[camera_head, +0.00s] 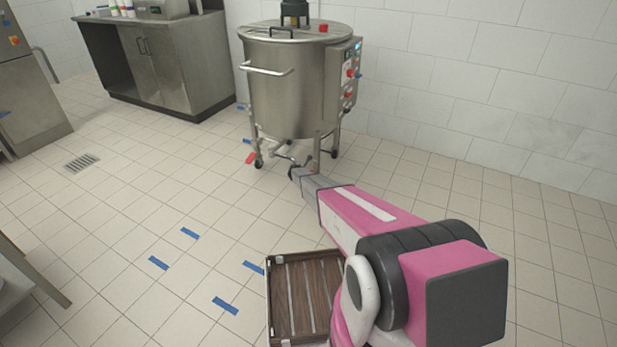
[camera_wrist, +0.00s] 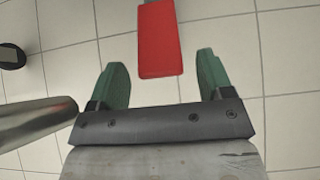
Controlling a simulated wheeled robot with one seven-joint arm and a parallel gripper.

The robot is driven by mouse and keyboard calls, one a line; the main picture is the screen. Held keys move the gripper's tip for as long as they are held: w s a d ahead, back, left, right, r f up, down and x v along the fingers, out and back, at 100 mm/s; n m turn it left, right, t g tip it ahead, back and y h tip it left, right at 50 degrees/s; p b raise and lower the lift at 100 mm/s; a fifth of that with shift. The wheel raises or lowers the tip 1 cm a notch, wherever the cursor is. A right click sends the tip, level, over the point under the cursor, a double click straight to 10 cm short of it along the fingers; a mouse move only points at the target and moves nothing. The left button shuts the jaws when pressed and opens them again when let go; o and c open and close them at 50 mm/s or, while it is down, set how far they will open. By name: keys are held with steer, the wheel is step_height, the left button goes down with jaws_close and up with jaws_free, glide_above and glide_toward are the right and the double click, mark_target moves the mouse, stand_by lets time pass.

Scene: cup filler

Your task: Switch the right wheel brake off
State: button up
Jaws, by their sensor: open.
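A steel vessel (camera_head: 296,85) on wheeled legs stands at the back centre in the head view. My gripper (camera_head: 292,166) is low at its front legs, near the floor. In the wrist view my gripper (camera_wrist: 162,66) is open, with green fingers spread apart. A red brake lever (camera_wrist: 158,45) shows between and beyond the fingertips, with a gap on each side. In the head view this lever is not clearly seen near my gripper. A second red piece (camera_head: 251,157) shows by the vessel's left front wheel (camera_head: 259,164).
A steel tube (camera_wrist: 35,122) lies close to the left finger in the wrist view. A dark round part (camera_wrist: 12,56) is further left. A wooden crate (camera_head: 273,300) sits on the floor beside my arm. Blue tape marks (camera_head: 190,233) the open tiles at left.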

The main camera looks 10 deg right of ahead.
steer(key=v, duration=0.7)
steer(key=shift+s+r, duration=0.15)
steer(key=s+d+r+m+g+y, duration=0.1)
steer(key=s+d+r+m+g, duration=0.15)
steer(key=s+r+m, duration=0.85)
steer(key=s+d+r+m+g, duration=0.2)
steer(key=s+d+r+m, duration=0.4)
steer(key=s, duration=0.9)
steer(key=s+a+r+m+g+y, duration=0.1)
steer(key=s+r+m, duration=0.5)
steer(key=s, duration=0.6)
steer(key=s+a+r+m+g+y, duration=0.2)
steer(key=s+r+m, duration=0.3)
steer(key=s+r, duration=0.3)
steer(key=s+a+y, duration=0.1)
steer(key=s, duration=0.3)
steer(key=shift+s+r+m+y, duration=0.35)
steer(key=shift+m+y, duration=0.05)
steer(key=shift+g, duration=0.25)
steer(key=shift+c, duration=0.3)
